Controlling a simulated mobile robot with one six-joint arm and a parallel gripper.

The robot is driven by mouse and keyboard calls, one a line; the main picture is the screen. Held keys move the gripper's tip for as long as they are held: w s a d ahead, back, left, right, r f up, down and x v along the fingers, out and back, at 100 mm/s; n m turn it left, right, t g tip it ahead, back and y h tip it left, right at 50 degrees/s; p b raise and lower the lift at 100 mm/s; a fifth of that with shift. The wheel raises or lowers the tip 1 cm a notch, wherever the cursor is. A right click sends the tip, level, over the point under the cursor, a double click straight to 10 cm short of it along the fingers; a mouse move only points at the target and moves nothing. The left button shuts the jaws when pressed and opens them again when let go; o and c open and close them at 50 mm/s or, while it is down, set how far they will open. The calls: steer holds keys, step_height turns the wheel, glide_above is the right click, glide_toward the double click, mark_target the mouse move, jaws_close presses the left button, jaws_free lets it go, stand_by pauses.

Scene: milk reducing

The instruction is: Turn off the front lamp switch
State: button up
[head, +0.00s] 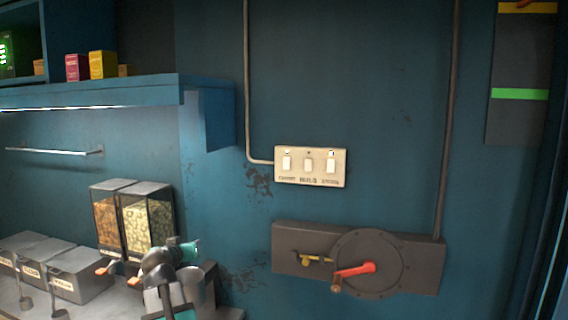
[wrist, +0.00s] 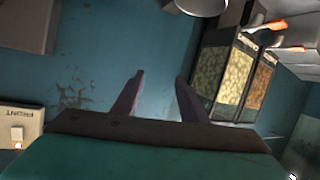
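A cream switch panel (head: 310,181) is fixed to the blue wall in the middle of the head view. It carries three white rocker switches in a row. The left one, the front lamp switch (head: 287,163), sits above a label that is hard to read there. In the wrist view the panel's end with the word FRONT (wrist: 18,118) shows at the lower left, with one white switch (wrist: 17,134) beside it. My gripper (wrist: 160,76) is open and empty, its two fingers apart in front of the wall. In the head view my arm is at the lower left, away from the panel.
Dispensers with dry goods (head: 147,217) stand on the counter behind my arm, with grey bins (head: 75,272) to the left. A blue shelf (head: 100,93) juts out above. A grey plate with a red lever (head: 355,269) sits below the panel. The wall around the panel is clear.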

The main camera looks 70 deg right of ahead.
mark_target(287, 158)
steer(key=s+d+r+m+g+h, duration=0.2)
steer(key=s+d+r, duration=0.2)
steer(key=s+r, duration=0.9)
steer(key=s+d+r+m+g+h, duration=0.2)
steer(key=s+d+r, duration=0.3)
steer(key=s+r, duration=0.7)
steer(key=shift+s+r+m+g+h, duration=0.3)
steer(key=shift+s+r+m+h, duration=0.1)
steer(key=shift+s+m, duration=0.25)
steer(key=shift+w+d, duration=0.1)
steer(key=shift+d, duration=0.05)
steer(key=d+p, duration=0.1)
steer(key=d, duration=0.3)
steer(key=d+p, duration=0.2)
steer(key=d, duration=0.2)
steer(key=d+p, duration=0.1)
steer(key=d, duration=0.3)
steer(key=shift+w+r+p, duration=0.1)
steer(key=shift+w+p, duration=0.2)
steer(key=shift+w, duration=0.1)
steer(key=shift+d, duration=0.8)
jaws_close()
